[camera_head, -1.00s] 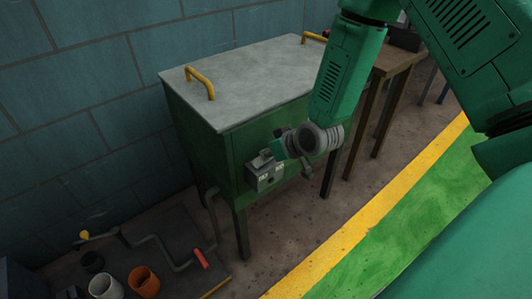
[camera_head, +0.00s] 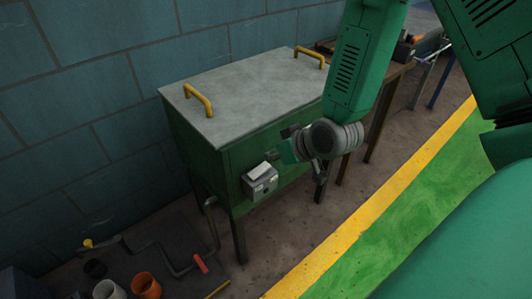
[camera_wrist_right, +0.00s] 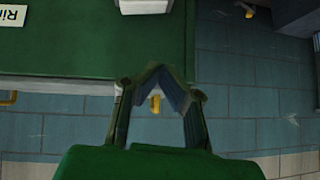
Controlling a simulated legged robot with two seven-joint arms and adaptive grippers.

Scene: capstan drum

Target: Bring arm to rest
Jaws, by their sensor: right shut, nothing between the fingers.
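My right arm comes in from the upper right in the head view. Its green gripper (camera_head: 273,155) is in front of the green cabinet (camera_head: 215,165), just above and right of a small grey box (camera_head: 260,182) on the cabinet's front. In the wrist view the two fingers of the gripper (camera_wrist_right: 160,70) lean together and meet at the tips, with nothing between them. The gripper appears apart from the grey box. My left gripper is not in view.
The cabinet has a grey lid (camera_head: 245,92) with yellow handles. A crank with a red grip (camera_head: 201,263), a white cup (camera_head: 108,290) and an orange cup (camera_head: 146,286) are at lower left. A wooden table (camera_head: 385,85) stands behind my arm. Floor right of the cabinet is clear.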

